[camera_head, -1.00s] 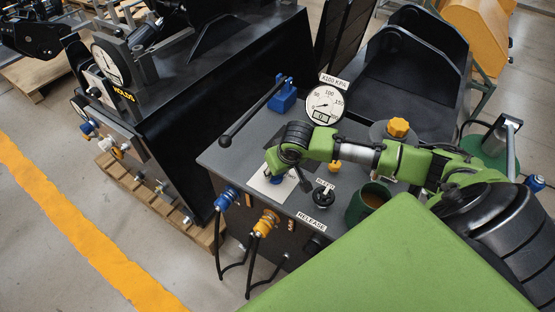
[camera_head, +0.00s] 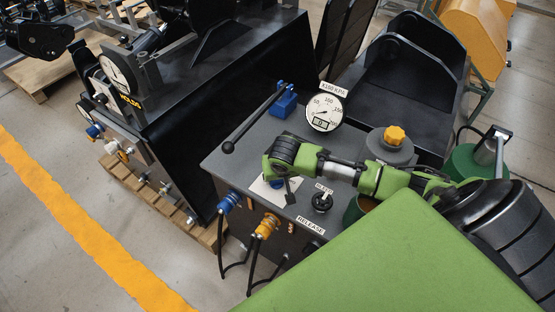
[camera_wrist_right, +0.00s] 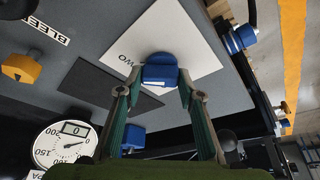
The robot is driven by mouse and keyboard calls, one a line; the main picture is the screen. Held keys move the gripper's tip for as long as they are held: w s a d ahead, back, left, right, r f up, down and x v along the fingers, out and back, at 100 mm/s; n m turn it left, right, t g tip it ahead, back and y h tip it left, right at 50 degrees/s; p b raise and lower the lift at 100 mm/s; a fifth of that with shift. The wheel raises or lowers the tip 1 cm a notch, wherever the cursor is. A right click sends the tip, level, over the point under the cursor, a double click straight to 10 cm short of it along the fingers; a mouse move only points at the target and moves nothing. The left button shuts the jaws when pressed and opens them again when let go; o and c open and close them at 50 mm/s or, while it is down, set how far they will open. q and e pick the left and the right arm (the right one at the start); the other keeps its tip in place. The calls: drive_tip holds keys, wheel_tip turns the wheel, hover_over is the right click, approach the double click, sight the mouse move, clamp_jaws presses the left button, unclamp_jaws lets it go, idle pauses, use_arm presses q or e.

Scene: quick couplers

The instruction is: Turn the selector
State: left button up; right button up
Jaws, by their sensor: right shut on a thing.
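The selector is a blue knob (camera_wrist_right: 160,72) on a white plate (camera_wrist_right: 185,35) with partly visible lettering ending in "WO". In the wrist view, the two fingers of my right gripper (camera_wrist_right: 160,88) close on the knob from both sides. In the head view my right gripper (camera_head: 284,189) points down at the white plate (camera_head: 262,190) on the grey bench top. My left gripper is not in view.
A gauge (camera_head: 324,110) reading 0 and a blue-based lever (camera_head: 284,103) stand behind. The black BLEED knob (camera_head: 322,202) sits right of the plate. Blue (camera_head: 228,202) and orange (camera_head: 266,227) couplers with hoses are on the front. A partly hidden green mug (camera_head: 352,212) is close to my arm.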

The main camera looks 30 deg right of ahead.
drive_tip(key=o, duration=1.1)
drive_tip(key=v, duration=1.2)
